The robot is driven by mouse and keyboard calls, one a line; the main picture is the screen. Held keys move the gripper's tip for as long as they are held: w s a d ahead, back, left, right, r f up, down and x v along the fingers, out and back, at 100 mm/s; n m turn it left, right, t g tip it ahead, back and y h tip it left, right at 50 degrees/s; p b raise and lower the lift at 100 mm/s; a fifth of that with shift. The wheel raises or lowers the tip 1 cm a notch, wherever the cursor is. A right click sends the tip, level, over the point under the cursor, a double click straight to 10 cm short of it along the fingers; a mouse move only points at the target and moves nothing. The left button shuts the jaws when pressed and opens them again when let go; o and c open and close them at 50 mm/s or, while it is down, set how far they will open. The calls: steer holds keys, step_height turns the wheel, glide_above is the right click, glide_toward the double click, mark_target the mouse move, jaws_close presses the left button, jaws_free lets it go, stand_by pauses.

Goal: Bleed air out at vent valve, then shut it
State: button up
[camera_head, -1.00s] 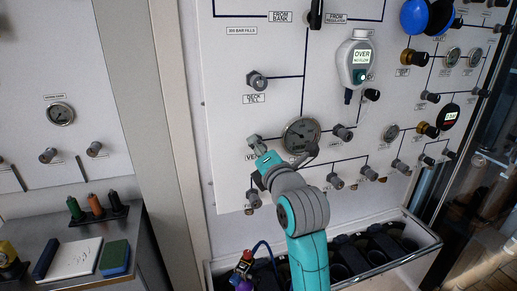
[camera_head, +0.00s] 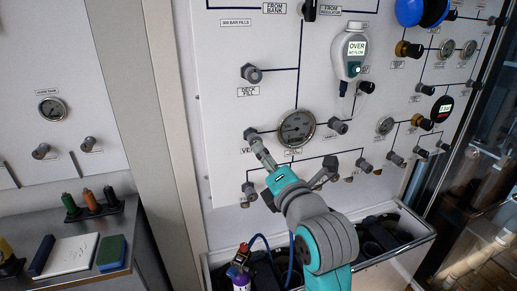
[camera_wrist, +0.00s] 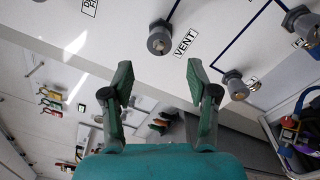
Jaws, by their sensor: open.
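The vent valve is a grey knob (camera_head: 250,134) low on the left side of the white panel, with its label partly covered by my gripper. In the wrist view the fingertips stand apart from the knob.
A round gauge (camera_head: 295,128) sits right of the vent knob, and another knob (camera_head: 249,188) sits below it. A handheld meter (camera_head: 351,56) with a lit screen reading OVER hangs above. A tray of dark cylinders (camera_head: 385,235) is below the panel. A bench (camera_head: 110,272) stands left.

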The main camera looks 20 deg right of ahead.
mark_target(255, 140)
steer(key=shift+s, duration=1.8)
stand_by(3.4)
steer(key=w+m, duration=0.4)
steer(key=m, duration=0.4)
steer(key=w+m, duration=0.4)
steer(key=m, duration=0.4)
steer(key=w+m, duration=0.4)
steer(key=m, duration=0.4)
steer(key=shift+r+h, duration=0.3)
steer(key=shift+r, duration=0.1)
steer(key=shift+m, duration=0.3)
jaws_close()
